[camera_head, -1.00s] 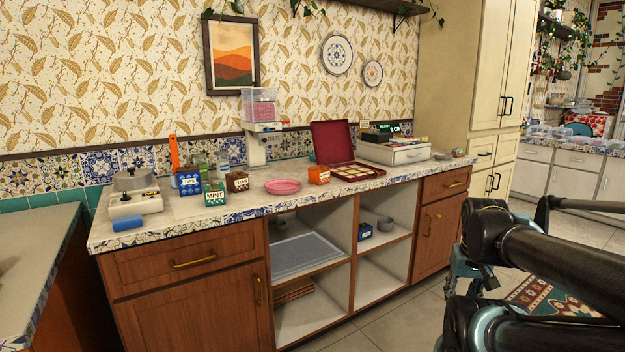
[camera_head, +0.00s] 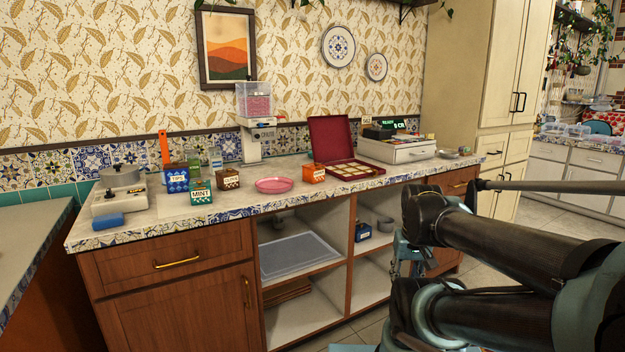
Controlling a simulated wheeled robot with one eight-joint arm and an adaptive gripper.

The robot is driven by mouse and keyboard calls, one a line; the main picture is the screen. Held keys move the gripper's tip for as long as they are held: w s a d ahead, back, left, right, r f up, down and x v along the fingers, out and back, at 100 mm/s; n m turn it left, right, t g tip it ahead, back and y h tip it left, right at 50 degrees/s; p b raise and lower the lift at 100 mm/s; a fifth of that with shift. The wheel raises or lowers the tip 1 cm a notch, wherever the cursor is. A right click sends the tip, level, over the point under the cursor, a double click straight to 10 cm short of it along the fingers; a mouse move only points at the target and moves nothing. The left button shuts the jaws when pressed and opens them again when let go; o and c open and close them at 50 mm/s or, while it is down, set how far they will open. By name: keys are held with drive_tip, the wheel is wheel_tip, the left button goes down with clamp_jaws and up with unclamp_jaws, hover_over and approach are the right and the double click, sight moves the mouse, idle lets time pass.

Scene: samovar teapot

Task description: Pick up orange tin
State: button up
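The orange tin (camera_head: 314,173) is a small box with a pale label. It stands upright on the patterned counter (camera_head: 345,190), between the pink plate (camera_head: 273,185) and the open dark-red case (camera_head: 333,142). My arm shows at the lower right, in front of the counter's right end and well apart from the tin. I cannot make out the fingers of my gripper in this view.
Green (camera_head: 201,192), brown (camera_head: 228,179) and blue (camera_head: 177,180) tins stand left of the plate. A scale (camera_head: 120,190) with a blue sponge (camera_head: 109,220) is at the left end. A cash register (camera_head: 398,150) stands right of the case. Open shelves (camera_head: 290,314) are below.

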drive_tip(key=o, duration=0.4)
drive_tip(key=shift+s+r, duration=0.2)
drive_tip(key=shift+s, duration=0.05)
drive_tip(key=o, duration=0.7)
drive_tip(key=shift+w+a+r+n+t+y, duration=0.3)
drive_tip(key=shift+w+a+r+n+y, duration=0.1)
drive_tip(key=shift+w+a+r, duration=0.45)
drive_tip(key=n+t+y, duration=0.7)
drive_tip(key=n+y, duration=0.1)
drive_tip(key=y, duration=0.1)
approach(314, 170)
drive_tip(key=d+r, duration=0.2)
drive_tip(key=d, duration=0.2)
drive_tip(key=x, duration=1.7)
drive_tip(key=shift+f, duration=0.4)
